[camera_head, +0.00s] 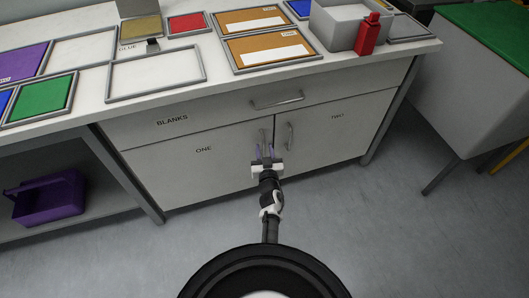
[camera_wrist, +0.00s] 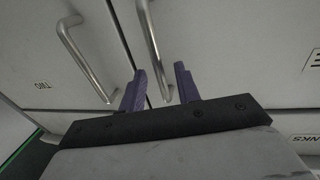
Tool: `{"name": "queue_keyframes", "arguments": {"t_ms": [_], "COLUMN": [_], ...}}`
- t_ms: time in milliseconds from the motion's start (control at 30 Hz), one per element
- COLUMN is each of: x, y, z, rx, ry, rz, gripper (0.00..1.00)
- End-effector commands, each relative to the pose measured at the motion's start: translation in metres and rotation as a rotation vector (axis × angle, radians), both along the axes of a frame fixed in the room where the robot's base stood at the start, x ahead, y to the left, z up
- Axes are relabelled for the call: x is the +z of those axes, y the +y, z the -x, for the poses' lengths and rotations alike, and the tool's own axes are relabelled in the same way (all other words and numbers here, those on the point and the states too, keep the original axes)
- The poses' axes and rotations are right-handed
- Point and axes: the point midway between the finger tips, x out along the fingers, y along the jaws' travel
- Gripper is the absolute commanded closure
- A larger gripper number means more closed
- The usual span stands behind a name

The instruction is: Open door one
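Door one (camera_head: 205,165) is the shut left cabinet door, labelled ONE. Its upright metal bar handle (camera_head: 263,137) is near the door's right edge; in the wrist view the handle (camera_wrist: 152,45) runs down toward the space between my fingers. My gripper (camera_head: 265,150) is in front of this handle, with two purple fingers apart. In the wrist view my gripper (camera_wrist: 160,68) shows the handle's lower end between the fingers, with gaps on both sides. I cannot tell how deep the fingers reach around it.
Door two (camera_head: 330,140) is shut on the right, its handle (camera_head: 290,136) close beside door one's. The BLANKS drawer (camera_head: 215,115) is shut above. Trays and a red bottle (camera_head: 368,34) are on the counter. A purple caddy (camera_head: 50,198) sits on the left lower shelf. Floor before the doors is clear.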

Motion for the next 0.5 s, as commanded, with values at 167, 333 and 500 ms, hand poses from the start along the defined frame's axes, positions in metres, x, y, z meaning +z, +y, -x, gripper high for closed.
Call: {"name": "queue_keyframes", "arguments": {"t_ms": [167,333,500], "x": [0.0001,0.0000,-0.0001], "y": [0.0002,0.0002,0.0001], "z": [0.0002,0.0004,0.0005], "rx": [0.000,0.000,0.000], "ry": [0.000,0.000,0.000], "rz": [0.000,0.000,0.000], "gripper": [0.69,0.91,1.00]}}
